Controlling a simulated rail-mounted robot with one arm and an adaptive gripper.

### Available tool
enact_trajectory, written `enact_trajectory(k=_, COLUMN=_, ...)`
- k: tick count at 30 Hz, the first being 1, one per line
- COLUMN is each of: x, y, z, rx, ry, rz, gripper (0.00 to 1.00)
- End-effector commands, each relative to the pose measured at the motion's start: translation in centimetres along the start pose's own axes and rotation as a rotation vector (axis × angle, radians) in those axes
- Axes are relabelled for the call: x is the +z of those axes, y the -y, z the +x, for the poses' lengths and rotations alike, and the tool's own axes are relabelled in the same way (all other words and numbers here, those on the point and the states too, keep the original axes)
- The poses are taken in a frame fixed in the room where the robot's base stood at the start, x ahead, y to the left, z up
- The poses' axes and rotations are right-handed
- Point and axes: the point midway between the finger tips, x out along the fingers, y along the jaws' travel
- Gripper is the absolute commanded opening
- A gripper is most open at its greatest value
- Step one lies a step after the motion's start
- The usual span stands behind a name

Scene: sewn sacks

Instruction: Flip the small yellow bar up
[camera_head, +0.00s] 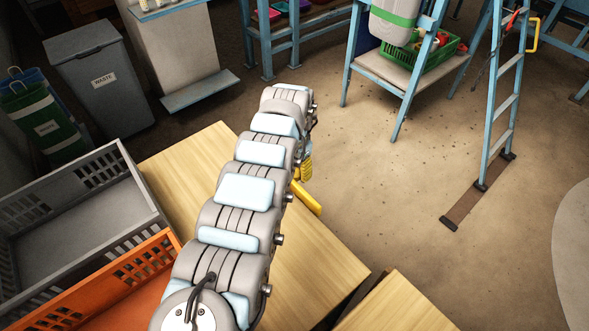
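A small yellow bar (306,198) sticks out to the right from behind my grey arm, over the right edge of a light wooden surface. It slants down to the right, and its left part is hidden by the arm. A second, short yellow piece (306,168) shows just above it, also partly covered by the arm. I cannot tell if the two are joined. Another yellow bar (534,36) is on the blue ladder at the upper right. My gripper cannot be made out; the arm's own links hide that area.
Light wooden surfaces (195,150) lie under and right of my arm. A grey crate (75,215) and an orange crate (105,290) are at the left. A waste bin (100,85) stands behind them. The blue ladder (503,105) stands at right; open floor (400,190) lies between.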

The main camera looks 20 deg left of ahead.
Motion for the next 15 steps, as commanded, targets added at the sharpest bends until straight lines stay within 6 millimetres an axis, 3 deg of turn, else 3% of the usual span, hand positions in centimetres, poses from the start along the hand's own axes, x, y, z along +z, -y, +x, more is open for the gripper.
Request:
enact_trajectory(k=1, x=-0.05, y=-0.03, z=-0.05, rx=0.000, ry=0.000, rz=0.001, gripper=0.84)
enact_trajectory(k=2, x=-0.04, y=-0.03, z=-0.04, rx=0.000, ry=0.000, rz=0.001, gripper=0.90)
enact_trajectory(k=15, x=0.01, y=0.03, z=-0.40, rx=0.000, ry=0.000, rz=-0.001, gripper=0.90)
